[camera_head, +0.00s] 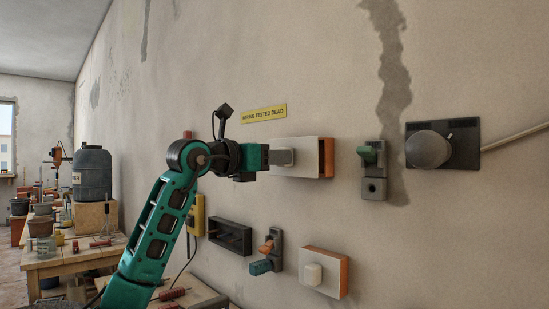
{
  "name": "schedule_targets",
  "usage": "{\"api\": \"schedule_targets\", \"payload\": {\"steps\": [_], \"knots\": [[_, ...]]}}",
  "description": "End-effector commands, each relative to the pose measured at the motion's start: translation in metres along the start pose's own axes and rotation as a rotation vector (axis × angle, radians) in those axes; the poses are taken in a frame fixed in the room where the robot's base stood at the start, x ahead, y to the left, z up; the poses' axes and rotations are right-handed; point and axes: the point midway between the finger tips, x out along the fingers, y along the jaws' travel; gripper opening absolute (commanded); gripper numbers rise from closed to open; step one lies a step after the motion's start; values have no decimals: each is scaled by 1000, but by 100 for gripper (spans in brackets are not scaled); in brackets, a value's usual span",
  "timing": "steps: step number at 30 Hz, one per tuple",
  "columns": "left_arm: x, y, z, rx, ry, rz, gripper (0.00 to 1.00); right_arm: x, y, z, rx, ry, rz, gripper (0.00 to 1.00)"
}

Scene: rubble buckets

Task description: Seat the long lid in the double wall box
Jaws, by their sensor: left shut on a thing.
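The long lid (305,150) is a pale, wide plate with a grey handle at its left part. It covers the front of an orange-sided box (326,158) on the wall, which looks like the double wall box. I cannot tell whether the lid is fully flush or slightly proud of the rim. My left gripper (271,157), on a green arm, is shut on the lid's handle from the left. The gripper hides the lid's left end. My right gripper is not in view.
A yellow label (264,115) is above. A grey-green switch unit (373,170) and a dark plate with a round knob (430,148) are to the right. A cluttered workbench (65,264) stands left.

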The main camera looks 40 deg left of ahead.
Motion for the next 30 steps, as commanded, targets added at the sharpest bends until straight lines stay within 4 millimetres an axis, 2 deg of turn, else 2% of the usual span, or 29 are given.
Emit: {"api": "schedule_targets", "payload": {"steps": [11, 30], "knots": [[3, 0, 1, 0, 0, -1, 0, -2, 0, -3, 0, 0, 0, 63], [25, 0, 1, 0, 1, -1, 0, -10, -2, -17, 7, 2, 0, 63]]}}
